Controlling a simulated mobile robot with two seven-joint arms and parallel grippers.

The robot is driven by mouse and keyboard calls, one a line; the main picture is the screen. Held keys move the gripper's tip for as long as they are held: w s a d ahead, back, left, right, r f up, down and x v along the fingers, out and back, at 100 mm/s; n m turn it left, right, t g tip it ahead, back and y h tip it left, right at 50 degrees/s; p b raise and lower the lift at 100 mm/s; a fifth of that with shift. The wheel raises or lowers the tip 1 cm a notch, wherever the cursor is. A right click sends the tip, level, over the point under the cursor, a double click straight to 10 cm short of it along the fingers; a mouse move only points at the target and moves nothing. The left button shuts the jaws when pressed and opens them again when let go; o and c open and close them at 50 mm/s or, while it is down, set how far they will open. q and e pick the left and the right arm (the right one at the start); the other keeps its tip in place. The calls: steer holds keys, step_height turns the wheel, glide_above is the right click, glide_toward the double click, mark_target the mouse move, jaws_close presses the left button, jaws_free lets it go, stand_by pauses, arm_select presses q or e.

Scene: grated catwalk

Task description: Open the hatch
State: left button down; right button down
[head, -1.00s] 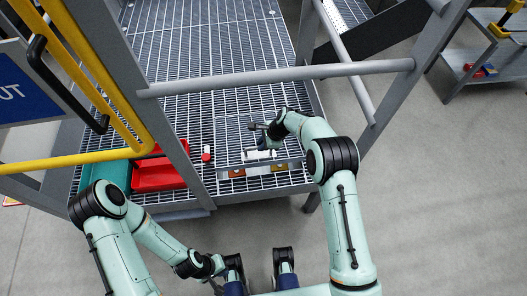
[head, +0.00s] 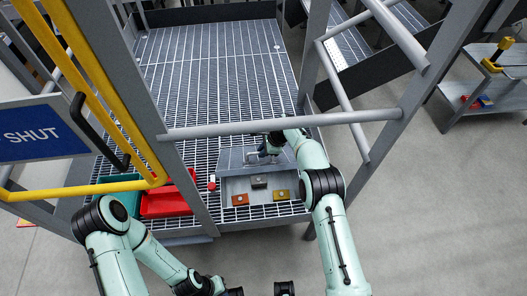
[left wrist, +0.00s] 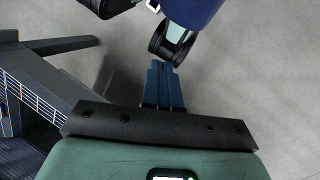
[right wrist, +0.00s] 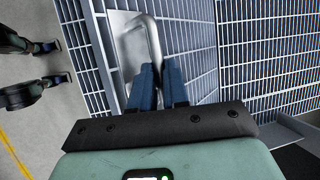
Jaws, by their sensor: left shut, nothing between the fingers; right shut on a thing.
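The hatch lid (head: 229,159) shows as a pale grey panel at the back edge of a shallow grey recess (head: 229,186) in the grating; it looks raised, its exact angle unclear. A bent grey handle (right wrist: 153,42) stands out from the lid. My right gripper (head: 265,150) is shut on this handle, and the blue fingers (right wrist: 158,80) are on it in the right wrist view. In the recess lie an orange-red block (head: 240,200), a grey block (head: 259,181) and a yellow block (head: 281,194). My left gripper (left wrist: 164,72) is shut and empty, away from the hatch.
A grey rail (head: 290,127) crosses above the platform's near side, between posts. A yellow gate (head: 85,189) carries a blue sign (head: 40,133) reading SHUT. Red (head: 165,203) and green bins stand left. A small red-and-white item (head: 212,183) lies beside the recess. The far grating (head: 205,75) is clear.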

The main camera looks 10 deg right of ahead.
steer(key=shift+d+f, duration=0.2)
steer(key=shift+f, duration=0.1)
